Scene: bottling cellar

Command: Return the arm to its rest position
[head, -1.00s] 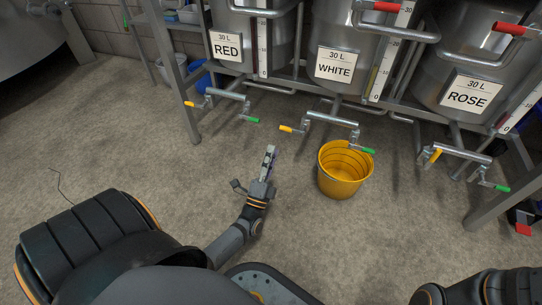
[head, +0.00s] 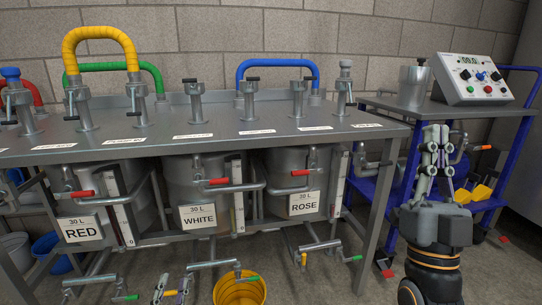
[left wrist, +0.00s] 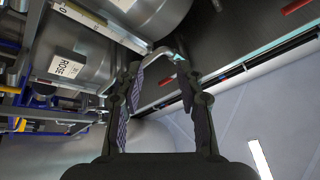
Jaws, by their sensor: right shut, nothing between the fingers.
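My right gripper (head: 436,130) points up at the right of the head view, in front of the blue trolley. Its fingers are together with nothing between them. My left gripper (head: 171,291) is at the bottom edge of the head view, left of the yellow bucket (head: 240,291); its wrist is cut off. In the left wrist view its two fingers (left wrist: 158,82) stand apart with nothing held between them.
A steel bench (head: 215,140) carries taps and coloured hoses above tanks labelled RED (head: 80,229), WHITE (head: 198,216) and ROSE (head: 303,203). Valve handles stick out below. A blue trolley (head: 400,195) at the right bears a control box (head: 476,78) and a steel pot (head: 414,84).

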